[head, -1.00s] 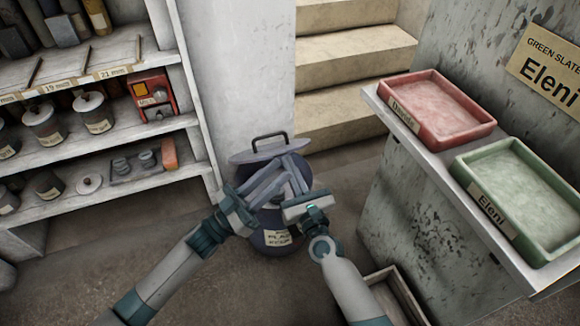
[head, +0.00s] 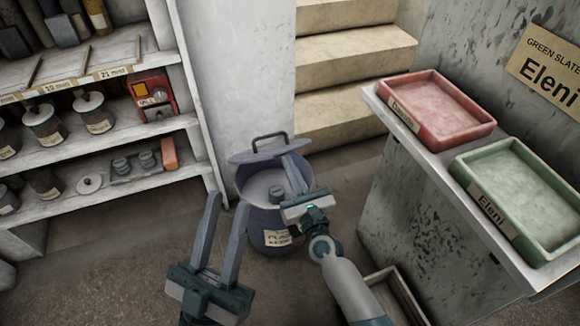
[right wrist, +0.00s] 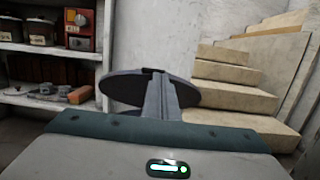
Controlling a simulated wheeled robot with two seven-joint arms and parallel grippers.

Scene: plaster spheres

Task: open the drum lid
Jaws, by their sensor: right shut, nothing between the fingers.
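The drum (head: 262,218) is a dark blue-grey bin with a paper label, standing on the floor by the wall. Its lid (head: 245,157), with a dark handle (head: 270,139), is raised and tilted at the back of the drum, so the pale inside shows in front. My right gripper (head: 290,162) is shut and empty, its fingers over the drum with tips by the lid's right part. In the right wrist view the lid (right wrist: 120,88) is a dark disc behind the fingers; contact is unclear. My left gripper (head: 227,200) is open and empty, left of and in front of the drum.
Shelves with jars (head: 45,122) and a red device (head: 154,95) stand left. Steps (head: 345,65) rise behind. A counter at right bears a red tray (head: 440,75) and a green tray (head: 460,172). An open crate (head: 408,300) lies on the floor at front.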

